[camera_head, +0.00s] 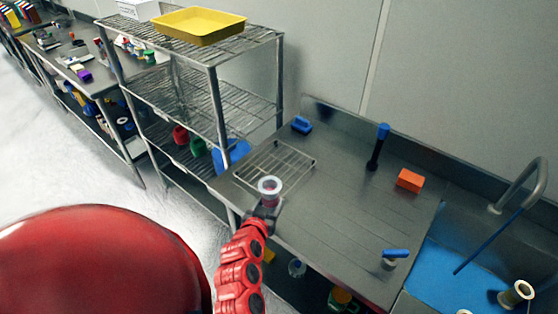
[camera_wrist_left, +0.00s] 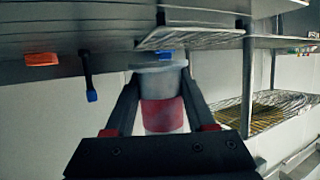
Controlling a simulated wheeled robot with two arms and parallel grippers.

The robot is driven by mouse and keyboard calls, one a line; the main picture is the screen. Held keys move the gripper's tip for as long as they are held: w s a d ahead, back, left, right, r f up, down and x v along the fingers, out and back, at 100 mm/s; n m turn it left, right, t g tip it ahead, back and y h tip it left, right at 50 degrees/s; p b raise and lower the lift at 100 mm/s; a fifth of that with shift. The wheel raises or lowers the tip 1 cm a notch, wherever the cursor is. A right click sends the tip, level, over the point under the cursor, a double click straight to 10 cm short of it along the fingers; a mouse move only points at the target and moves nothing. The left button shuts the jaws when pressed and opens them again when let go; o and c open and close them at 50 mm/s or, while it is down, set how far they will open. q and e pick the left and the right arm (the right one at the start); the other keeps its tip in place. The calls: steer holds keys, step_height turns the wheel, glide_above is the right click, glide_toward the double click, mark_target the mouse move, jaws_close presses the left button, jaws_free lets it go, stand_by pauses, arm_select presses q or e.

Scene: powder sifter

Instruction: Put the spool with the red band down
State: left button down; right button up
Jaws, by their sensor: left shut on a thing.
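The spool with the red band (camera_head: 270,186) is a pale cylinder with a wider top rim, seen from above in the head view. My left gripper (camera_head: 266,208) is shut on it, near the front left edge of the steel counter. In the left wrist view the spool (camera_wrist_left: 162,82) stands between the two dark fingers of the left gripper (camera_wrist_left: 160,100), and its red band (camera_wrist_left: 162,113) shows between them. A wire rack (camera_head: 300,155) lies on the counter just behind the spool. Whether the spool touches anything below is hidden. My right gripper is not in view.
The counter (camera_head: 335,222) is clear in the middle. On it are an orange block (camera_head: 410,180), a blue brush (camera_head: 301,124), a blue-topped dark tool (camera_head: 378,147) and a blue-handled item (camera_head: 395,255). Another spool (camera_head: 516,293) is at the sink. Wire shelving (camera_head: 215,60) stands left.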

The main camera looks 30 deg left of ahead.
arm_select(q)
steer(key=b, duration=1.1)
glide_toward(272, 175)
steer(key=d+r, duration=0.2)
steer(key=shift+w+d+r, duration=0.2)
steer(key=shift+w+d, duration=0.1)
steer(key=shift+d, duration=0.1)
steer(key=w+a, duration=0.2)
steer(key=shift+w+r+b, duration=0.3)
steer(key=shift+r, duration=0.1)
steer(key=w+a, duration=0.1)
steer(key=w+a+p, duration=0.1)
steer(key=w, duration=0.1)
steer(key=shift+w+a+f, duration=0.15)
steer(key=shift+w+a, duration=0.05)
steer(key=shift+w, duration=0.1)
step_height(272, 175, down, 4)
steer(key=shift+r+p, duration=0.25)
steer(key=shift+p, duration=0.35)
steer(key=shift+f, duration=0.1)
steer(key=shift+f, duration=0.1)
steer(key=shift+c, duration=1.2)
jaws_free()
